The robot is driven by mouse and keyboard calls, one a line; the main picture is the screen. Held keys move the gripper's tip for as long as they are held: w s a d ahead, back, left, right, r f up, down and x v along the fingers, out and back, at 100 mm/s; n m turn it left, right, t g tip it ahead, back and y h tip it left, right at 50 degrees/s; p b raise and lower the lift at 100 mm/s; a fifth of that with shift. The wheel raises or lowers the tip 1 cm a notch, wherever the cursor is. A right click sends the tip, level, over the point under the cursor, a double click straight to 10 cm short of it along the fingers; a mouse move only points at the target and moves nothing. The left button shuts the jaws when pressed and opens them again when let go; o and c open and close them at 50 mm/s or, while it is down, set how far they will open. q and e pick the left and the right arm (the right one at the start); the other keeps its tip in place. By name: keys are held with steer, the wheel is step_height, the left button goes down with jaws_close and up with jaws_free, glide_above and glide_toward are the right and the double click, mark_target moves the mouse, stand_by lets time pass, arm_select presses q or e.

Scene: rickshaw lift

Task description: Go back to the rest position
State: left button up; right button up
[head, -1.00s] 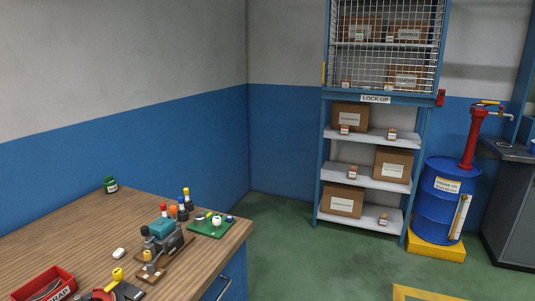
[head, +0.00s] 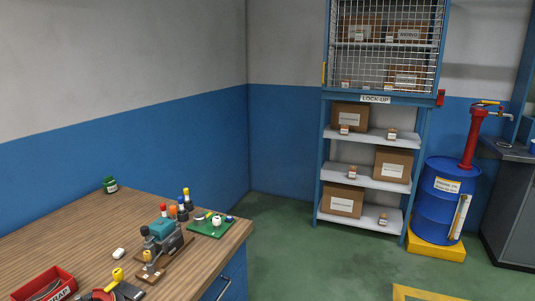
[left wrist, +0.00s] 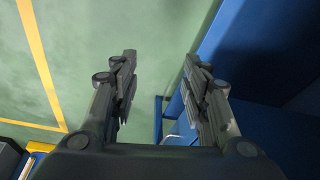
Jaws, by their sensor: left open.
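My left gripper (left wrist: 158,85) shows in the left wrist view, its two dark fingers apart with nothing between them. Below it is green floor, with a blue cabinet side (left wrist: 245,60) close to the right finger. Neither gripper shows in the head view. My right gripper is out of view.
A wooden workbench (head: 75,235) at the lower left holds a grey and teal device (head: 162,238), a green board (head: 211,226) and a red bin (head: 45,285). A shelf rack (head: 372,180) and a blue drum (head: 445,200) stand at the back. Green floor (head: 310,240) between is clear.

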arm_select(q)
steer(key=s+a+f+g, duration=0.1)
steer(key=s+f, duration=0.3)
steer(key=f, duration=0.5)
steer(key=s+f, duration=0.4)
steer(key=f, duration=0.6)
steer(key=s+a+f, duration=0.2)
steer(key=s+f, duration=0.6)
steer(key=s, duration=0.3)
steer(key=shift+s+a+g, duration=0.2)
steer(key=shift+s+g, duration=0.2)
